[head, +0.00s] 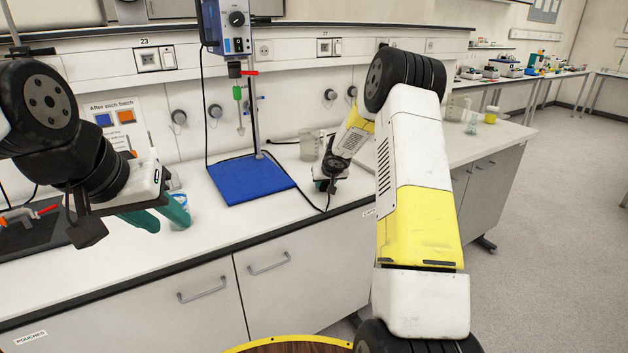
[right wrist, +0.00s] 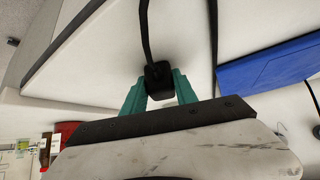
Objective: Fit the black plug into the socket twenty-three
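Socket twenty-three (head: 157,59) is on the wall trunking at the upper left in the head view, under a "23" label; nothing is plugged into it. The black plug (right wrist: 158,80), with its black cable, sits between the teal fingers of my right gripper (right wrist: 160,84) in the right wrist view. The fingers appear to touch it on both sides. In the head view my right gripper (head: 329,185) is low over the counter's front edge, right of the blue mat; its fingers are mostly hidden. My left gripper (head: 160,214) is open and empty over the counter at left, well below the socket.
A blue base plate (head: 250,180) carries a stand with a stirrer (head: 234,28). A second socket (head: 328,47) is on the trunking further right. A beaker (head: 310,146) stands behind my right gripper. Cables hang down the wall.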

